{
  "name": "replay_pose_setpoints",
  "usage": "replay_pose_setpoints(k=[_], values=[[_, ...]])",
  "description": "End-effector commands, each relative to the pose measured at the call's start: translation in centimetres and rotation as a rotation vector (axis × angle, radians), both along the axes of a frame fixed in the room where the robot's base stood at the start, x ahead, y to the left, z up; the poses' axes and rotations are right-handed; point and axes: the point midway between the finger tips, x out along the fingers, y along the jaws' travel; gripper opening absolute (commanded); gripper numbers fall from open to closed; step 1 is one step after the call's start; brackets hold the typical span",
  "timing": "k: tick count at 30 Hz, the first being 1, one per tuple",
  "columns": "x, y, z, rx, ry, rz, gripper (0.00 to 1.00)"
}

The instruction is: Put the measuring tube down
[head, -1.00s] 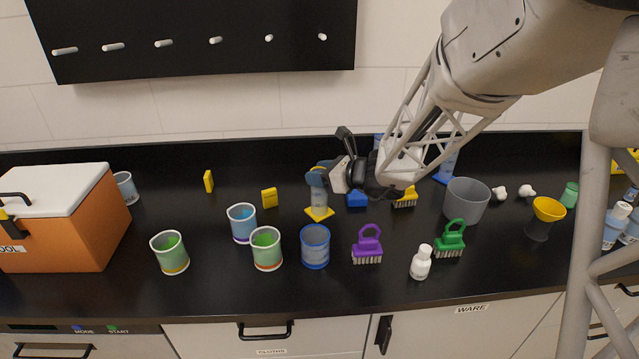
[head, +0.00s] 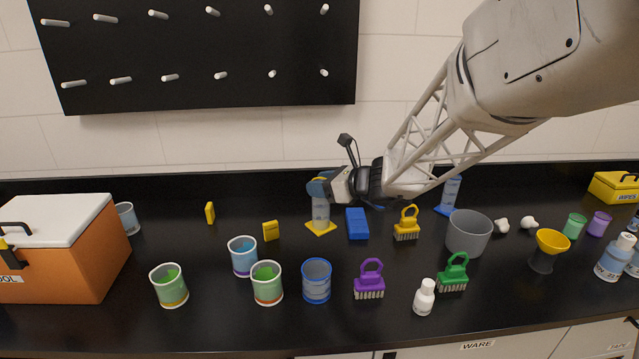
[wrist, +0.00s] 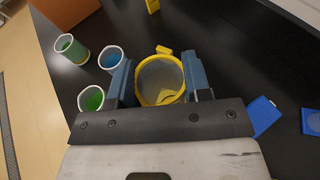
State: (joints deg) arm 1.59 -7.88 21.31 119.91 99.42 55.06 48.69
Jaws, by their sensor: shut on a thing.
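The measuring tube (head: 321,210) is a clear upright cylinder with a yellow base and a yellow rim. In the head view it is near the middle of the black counter. My gripper (head: 322,187) is shut on its upper part, coming in from the right. In the wrist view the tube's round yellow rim (wrist: 161,80) lies between the two blue-grey fingers of my gripper (wrist: 160,82), and a bit of its yellow base shows past the rim. I cannot tell whether the base touches the counter (head: 200,240).
A blue block (head: 357,223) and a yellow brush (head: 406,226) stand right of the tube, a yellow block (head: 271,231) left. Several mugs, including a blue one (head: 316,281), and a purple brush (head: 369,282) are nearer the front. A grey beaker (head: 468,234) is farther right.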

Motion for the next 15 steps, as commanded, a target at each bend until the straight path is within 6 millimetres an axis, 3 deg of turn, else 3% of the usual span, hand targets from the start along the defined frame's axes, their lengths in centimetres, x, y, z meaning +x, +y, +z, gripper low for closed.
replay_pose_setpoints(k=[15], values=[[0.01,0.00,0.45,0.000,-0.001,0.000,0.10]])
